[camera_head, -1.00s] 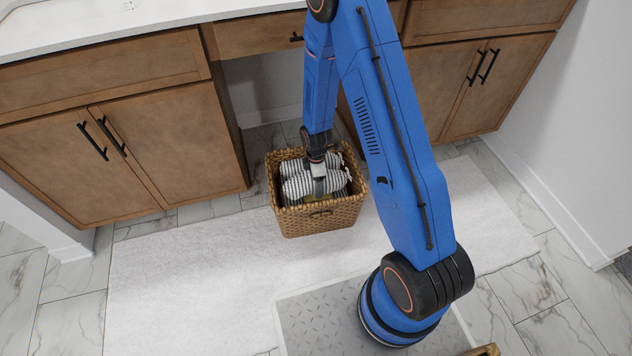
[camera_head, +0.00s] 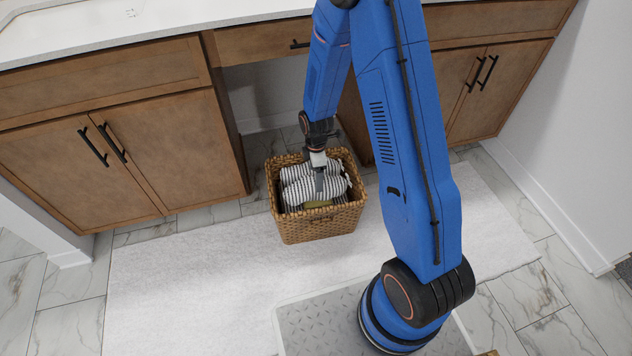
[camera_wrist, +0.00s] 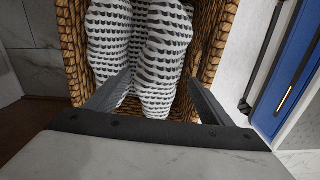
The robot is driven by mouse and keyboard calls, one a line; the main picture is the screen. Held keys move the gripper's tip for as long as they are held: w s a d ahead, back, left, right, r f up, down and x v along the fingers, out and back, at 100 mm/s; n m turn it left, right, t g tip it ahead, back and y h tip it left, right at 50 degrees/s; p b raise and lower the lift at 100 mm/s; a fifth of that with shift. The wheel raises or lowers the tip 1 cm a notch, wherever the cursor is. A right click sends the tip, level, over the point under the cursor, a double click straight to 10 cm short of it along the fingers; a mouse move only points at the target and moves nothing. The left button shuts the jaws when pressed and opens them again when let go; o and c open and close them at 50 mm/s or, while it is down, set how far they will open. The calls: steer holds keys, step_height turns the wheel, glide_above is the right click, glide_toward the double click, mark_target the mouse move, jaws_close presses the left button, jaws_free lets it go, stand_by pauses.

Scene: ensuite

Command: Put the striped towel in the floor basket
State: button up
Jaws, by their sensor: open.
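The striped towel (camera_head: 298,189), white with dark stripes, lies bunched in rolls inside the woven floor basket (camera_head: 321,226). It also shows in the wrist view (camera_wrist: 157,60), within the basket's walls (camera_wrist: 78,50). My gripper (camera_head: 320,188) points down over the basket. In the wrist view its two fingers (camera_wrist: 158,95) are spread apart, with the towel visible between and beyond them. I cannot tell whether the fingertips touch the towel. The bottom of the basket is mostly hidden by the towel.
The basket stands at the back edge of a white rug (camera_head: 190,270), by the open knee space under the vanity. Wooden cabinets (camera_head: 120,150) flank it on both sides. A white counter (camera_head: 150,25) runs above. The rug left of the basket is clear.

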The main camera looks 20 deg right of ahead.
steer(key=shift+r, duration=2.35)
steer(key=s+d+r+m+t, duration=0.15)
steer(key=s+r+m, duration=0.3)
steer(key=r, duration=0.75)
steer(key=s+d+r+m+t, duration=0.1)
steer(key=s+d+r+m, duration=0.3)
steer(key=r, duration=0.8)
steer(key=s+d+r+m+t, duration=0.1)
steer(key=s+r+m, duration=0.3)
steer(key=s, duration=0.7)
steer(key=s+r+m+t, duration=0.1)
steer(key=s+r+m, duration=0.3)
steer(key=s+r, duration=0.4)
steer(key=s, duration=0.3)
steer(key=shift+d+r, duration=0.15)
steer(key=shift+d, duration=0.25)
